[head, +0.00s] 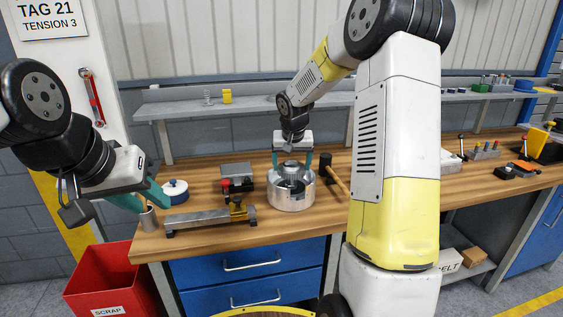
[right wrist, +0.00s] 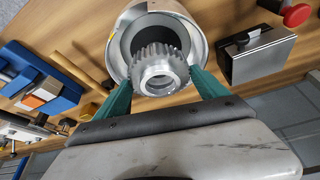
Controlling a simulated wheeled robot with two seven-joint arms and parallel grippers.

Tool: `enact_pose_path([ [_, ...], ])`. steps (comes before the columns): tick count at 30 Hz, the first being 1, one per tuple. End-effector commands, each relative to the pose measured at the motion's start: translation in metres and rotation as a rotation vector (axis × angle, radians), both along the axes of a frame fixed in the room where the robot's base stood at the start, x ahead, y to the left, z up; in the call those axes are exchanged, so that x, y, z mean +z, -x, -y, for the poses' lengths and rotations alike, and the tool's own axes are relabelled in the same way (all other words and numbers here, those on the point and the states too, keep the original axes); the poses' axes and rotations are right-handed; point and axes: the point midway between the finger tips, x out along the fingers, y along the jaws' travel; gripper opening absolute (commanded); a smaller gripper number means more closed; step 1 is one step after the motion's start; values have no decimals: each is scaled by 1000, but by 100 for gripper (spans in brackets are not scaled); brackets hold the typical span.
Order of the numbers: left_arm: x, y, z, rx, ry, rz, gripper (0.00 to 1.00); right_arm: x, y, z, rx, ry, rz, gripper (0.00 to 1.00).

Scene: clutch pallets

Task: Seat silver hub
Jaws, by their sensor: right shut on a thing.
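The silver hub (right wrist: 158,72), with a toothed rim and a round bore, is between the teal fingers of my right gripper (right wrist: 161,84), which is shut on it. In the head view my right gripper (head: 292,162) points down over the silver drum (head: 291,198) on the bench. The hub (head: 291,166) is at the drum's open top; how deep it sits is hard to tell. The drum's rim (right wrist: 122,40) shows behind the hub in the right wrist view. My left gripper (head: 140,199) is open and empty at the bench's left end.
A press-like fixture with a red knob (head: 238,186) stands left of the drum, and a mallet (head: 337,178) lies close on its right. A blue-and-white round container (head: 174,191) and a grey cup (head: 149,219) are near my left gripper. A red scrap bin (head: 112,283) stands below.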

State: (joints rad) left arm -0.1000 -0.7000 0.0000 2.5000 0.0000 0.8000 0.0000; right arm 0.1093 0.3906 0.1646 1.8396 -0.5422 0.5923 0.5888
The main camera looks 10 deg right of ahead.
Motion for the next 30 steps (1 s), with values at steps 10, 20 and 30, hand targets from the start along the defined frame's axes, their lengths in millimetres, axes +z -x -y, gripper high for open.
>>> enact_pose_path([
  [10, 0, 0, 0, 0, 0, 0, 36, -7, -1, 0, 0, 0, 1, 10],
  [20, 0, 0, 0, 0, 0, 0, 36, -15, -1, 0, 0, 0, 2, 10],
  [30, 0, 0, 0, 0, 0, 0, 36, -23, -1, 0, 2, 0, 3, 10],
])
